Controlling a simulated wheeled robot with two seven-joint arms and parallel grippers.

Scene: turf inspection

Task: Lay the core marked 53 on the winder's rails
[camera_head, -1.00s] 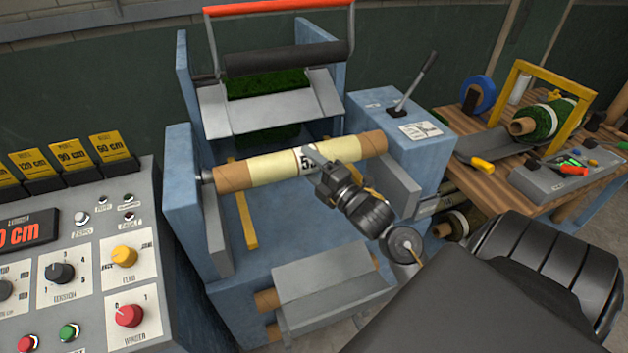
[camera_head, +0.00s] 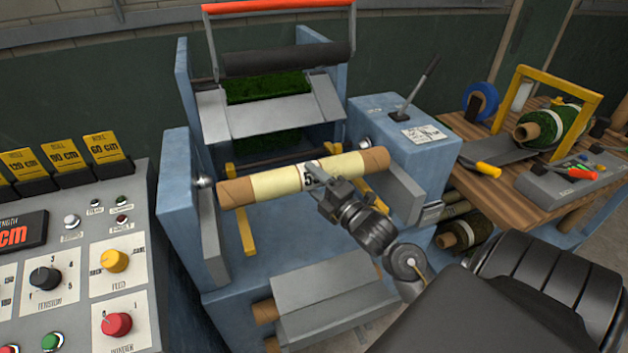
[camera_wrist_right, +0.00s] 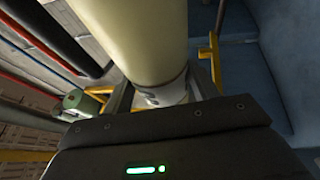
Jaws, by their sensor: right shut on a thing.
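The core (camera_head: 275,182) is a cream tube with brown ends and a black-edged label. The label shows a 5; the rest is hidden behind my right gripper (camera_head: 314,174). That gripper is shut on the core near its middle. The core lies crosswise above the winder's two yellow rails, the left rail (camera_head: 246,225) and the right rail (camera_head: 372,190). I cannot tell whether it touches them. In the right wrist view the core (camera_wrist_right: 135,35) fills the upper middle, with a yellow rail (camera_wrist_right: 215,62) beside it. My left gripper is not in view.
The blue winder frame (camera_head: 178,185) has a spindle (camera_head: 204,182) close to the core's left end. A red-handled bar (camera_head: 280,7) and dark roller stand behind. A control panel (camera_head: 75,235) is at left; a wooden bench (camera_head: 490,195) with a turf roll is at right.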

